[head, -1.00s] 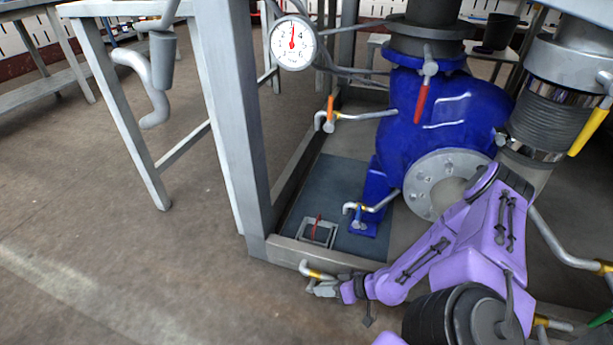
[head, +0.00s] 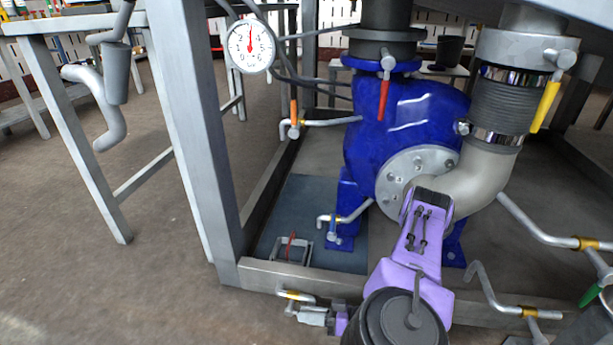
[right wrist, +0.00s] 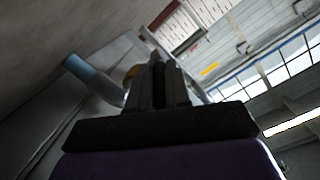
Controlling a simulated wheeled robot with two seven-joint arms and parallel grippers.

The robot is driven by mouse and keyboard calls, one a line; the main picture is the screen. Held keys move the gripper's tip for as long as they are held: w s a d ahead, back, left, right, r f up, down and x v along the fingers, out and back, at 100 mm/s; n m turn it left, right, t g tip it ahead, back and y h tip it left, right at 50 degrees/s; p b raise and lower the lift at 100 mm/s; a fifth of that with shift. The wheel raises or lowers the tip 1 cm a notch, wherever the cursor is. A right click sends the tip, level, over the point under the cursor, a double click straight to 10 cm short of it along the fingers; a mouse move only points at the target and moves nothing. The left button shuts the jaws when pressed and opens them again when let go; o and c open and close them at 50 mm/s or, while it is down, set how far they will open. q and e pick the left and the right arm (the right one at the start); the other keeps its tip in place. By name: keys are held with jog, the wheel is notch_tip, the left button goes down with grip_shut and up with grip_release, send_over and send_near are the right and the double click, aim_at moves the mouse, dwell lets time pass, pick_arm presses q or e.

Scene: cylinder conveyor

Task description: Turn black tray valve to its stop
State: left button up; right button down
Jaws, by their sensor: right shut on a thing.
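The tray valve sits on a short bent pipe with a yellow band (head: 294,296), at the low front rail of the pump frame in the head view. My right gripper (head: 312,316) is at this pipe, low in the picture. In the right wrist view its two fingers (right wrist: 158,88) are close together on a thin dark piece, which looks like the valve's black handle. The handle is mostly hidden by the fingers, so its angle cannot be told. The pipe's blue-grey end (right wrist: 85,70) shows left of the fingers. My left gripper is not in view.
A blue pump (head: 395,125) stands behind on a dark plate (head: 310,205). A frame leg (head: 195,130) rises left of my gripper. Other valves have red (head: 383,98), orange (head: 294,110), yellow (head: 544,106) and green (head: 590,296) handles. The floor at left is open.

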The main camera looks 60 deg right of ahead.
dwell(0.3)
jog(key=c, duration=1.1)
grip_release()
jog(key=shift+d, duration=0.1)
